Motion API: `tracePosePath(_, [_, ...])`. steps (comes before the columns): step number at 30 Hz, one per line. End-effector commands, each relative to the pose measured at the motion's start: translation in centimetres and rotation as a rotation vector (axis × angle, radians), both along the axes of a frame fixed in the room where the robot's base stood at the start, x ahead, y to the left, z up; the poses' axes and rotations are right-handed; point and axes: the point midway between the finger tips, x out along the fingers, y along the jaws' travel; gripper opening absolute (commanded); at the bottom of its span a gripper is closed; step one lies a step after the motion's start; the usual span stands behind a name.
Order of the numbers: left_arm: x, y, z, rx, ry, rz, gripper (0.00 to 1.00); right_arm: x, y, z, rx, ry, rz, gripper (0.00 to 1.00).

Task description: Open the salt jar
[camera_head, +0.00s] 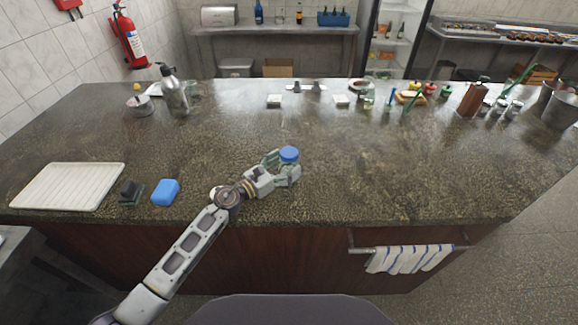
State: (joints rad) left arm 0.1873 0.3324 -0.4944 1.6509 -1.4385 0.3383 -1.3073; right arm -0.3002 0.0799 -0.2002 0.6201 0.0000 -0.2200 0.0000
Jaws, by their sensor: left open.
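A small jar with a round blue lid (289,154), which I take to be the salt jar, stands on the dark stone counter near its front middle. The lid is on the jar. My left gripper (284,169) reaches in from the left, low over the counter, with its fingers around or right beside the jar's body below the lid. The fingers are open. They hide most of the jar's body, and I cannot tell whether they touch it. My right gripper is not in view.
A white ribbed board (68,186), a dark brush-like item (130,191) and a blue sponge-like block (165,192) lie front left. A metal bottle (174,93) stands back left. Several small items line the back right. The counter right of the jar is clear. A striped towel (410,259) hangs in front.

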Motion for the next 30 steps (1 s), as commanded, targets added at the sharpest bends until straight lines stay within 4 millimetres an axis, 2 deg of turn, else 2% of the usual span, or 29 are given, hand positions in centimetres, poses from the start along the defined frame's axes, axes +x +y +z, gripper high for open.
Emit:
tracePosePath(18, [0.38,-0.41,-0.01,0.001,-0.001,0.000,0.82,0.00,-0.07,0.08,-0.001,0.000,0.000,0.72])
tracePosePath(30, [0.37,-0.40,-0.01,0.001,-0.001,0.000,0.30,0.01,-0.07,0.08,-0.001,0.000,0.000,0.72])
